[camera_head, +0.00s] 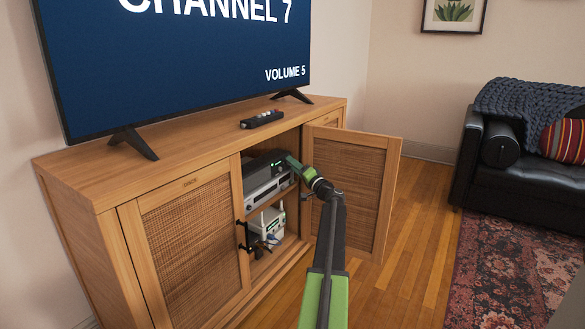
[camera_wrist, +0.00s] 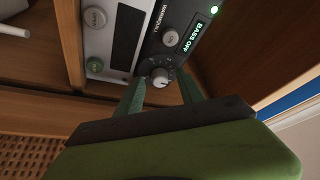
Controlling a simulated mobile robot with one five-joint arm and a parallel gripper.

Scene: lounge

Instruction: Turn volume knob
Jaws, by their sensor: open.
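The volume knob (camera_wrist: 160,77) is a small round dial with a silver face on the black front of an audio device (camera_wrist: 180,45). My gripper (camera_wrist: 163,88) is open, its two green fingers one on each side of the knob; I cannot tell whether they touch it. In the head view my gripper (camera_head: 297,163) reaches into the cabinet at the dark device (camera_head: 263,162) on the upper shelf, and the knob is hidden there. The device's display reads "BASS OFF". The television (camera_head: 180,60) reads "CHANNEL 7" and "VOLUME 5".
The right cabinet door (camera_head: 350,185) stands open beside my arm; the left door (camera_head: 190,235) is shut. A silver player (camera_head: 268,188) lies under the dark device. A white box (camera_head: 266,226) is on the lower shelf. A remote (camera_head: 262,119) lies on top.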

